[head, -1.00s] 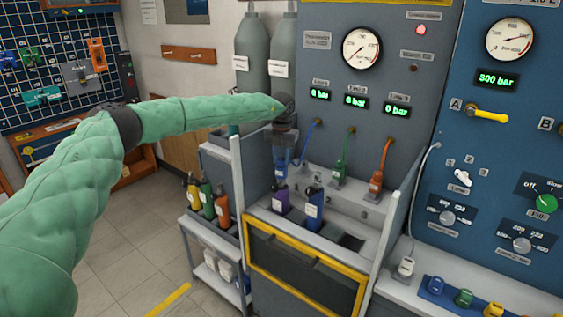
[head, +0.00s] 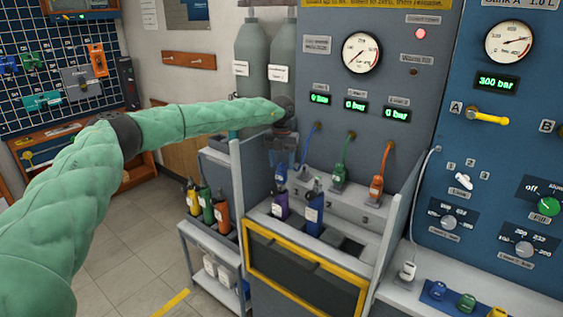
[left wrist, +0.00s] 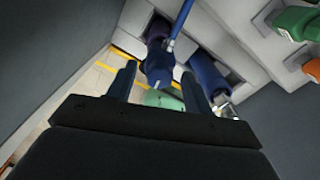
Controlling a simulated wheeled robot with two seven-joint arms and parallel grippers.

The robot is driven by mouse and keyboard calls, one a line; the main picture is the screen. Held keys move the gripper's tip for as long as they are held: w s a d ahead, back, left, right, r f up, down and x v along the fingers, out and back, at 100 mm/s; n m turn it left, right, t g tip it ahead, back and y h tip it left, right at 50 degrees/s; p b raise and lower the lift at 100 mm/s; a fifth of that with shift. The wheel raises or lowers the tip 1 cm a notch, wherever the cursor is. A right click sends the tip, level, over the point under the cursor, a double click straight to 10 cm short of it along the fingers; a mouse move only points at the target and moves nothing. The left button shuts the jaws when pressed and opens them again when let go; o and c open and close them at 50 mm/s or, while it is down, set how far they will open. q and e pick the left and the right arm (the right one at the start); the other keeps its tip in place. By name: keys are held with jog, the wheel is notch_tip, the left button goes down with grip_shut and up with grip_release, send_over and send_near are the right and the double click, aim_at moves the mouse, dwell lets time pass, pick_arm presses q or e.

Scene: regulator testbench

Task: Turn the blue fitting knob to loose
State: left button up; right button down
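The blue fitting (head: 281,173) stands at the left end of the bench shelf, under the blue hose (head: 305,143). In the head view my left gripper (head: 283,158) points down over it and hides much of it. In the left wrist view the blue fitting (left wrist: 158,68) lies between the two dark fingers of my left gripper (left wrist: 159,76). The fingers stand apart, with a visible gap on each side of the fitting. Any knob marking is too small to read. My right gripper is not in view.
A green fitting (head: 340,172) and an orange fitting (head: 376,187) stand to the right. A purple bottle (head: 280,204) and a blue bottle (head: 314,208) stand in front and below. Grey side walls (head: 252,180) flank the bench. Several bottles stand on a cart at left.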

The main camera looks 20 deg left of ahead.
aim_at(282, 163)
pick_arm(q)
jog(key=shift+r, duration=0.45)
notch_tip(282, 163, up, 2)
jog(key=shift+b, duration=0.6)
notch_tip(282, 163, up, 4)
jog(key=shift+f+b, duration=0.2)
jog(key=shift+b, duration=0.25)
jog(key=shift+r, duration=0.7)
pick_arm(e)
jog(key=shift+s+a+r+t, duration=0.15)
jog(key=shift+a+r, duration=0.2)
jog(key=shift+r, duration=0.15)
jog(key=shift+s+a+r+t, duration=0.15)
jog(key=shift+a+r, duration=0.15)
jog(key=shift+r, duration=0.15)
